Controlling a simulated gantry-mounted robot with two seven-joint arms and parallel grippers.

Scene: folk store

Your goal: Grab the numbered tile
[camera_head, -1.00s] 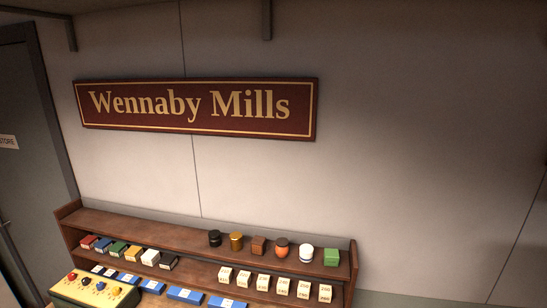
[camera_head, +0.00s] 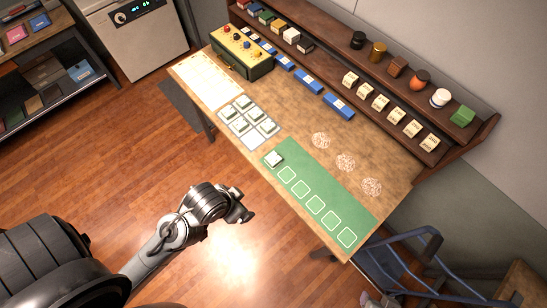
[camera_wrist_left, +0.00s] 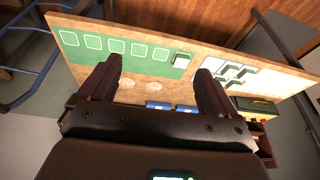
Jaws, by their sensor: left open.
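Several pale tiles with green sides stand on a white grid sheet (camera_head: 231,132) on the table; no numbers are readable on them. One similar tile (camera_head: 273,158) lies on the first square of the green mat (camera_head: 312,178); the wrist view also shows this tile (camera_wrist_left: 181,60). Cream blocks with small printed marks (camera_head: 365,90) stand in a row on the lower shelf. My left gripper (camera_head: 246,207) is over the floor in front of the table, apart from the tiles. In the wrist view its two fingers (camera_wrist_left: 157,80) are spread with nothing between them. My right gripper is not seen.
A wooden shelf (camera_head: 480,128) with jars and boxes runs along the table's back edge. A yellow-green box with knobs (camera_head: 241,52) stands at the far left. Blue boxes (camera_head: 309,83) lie below the shelf. A blue chair (camera_head: 405,262) is at the right end.

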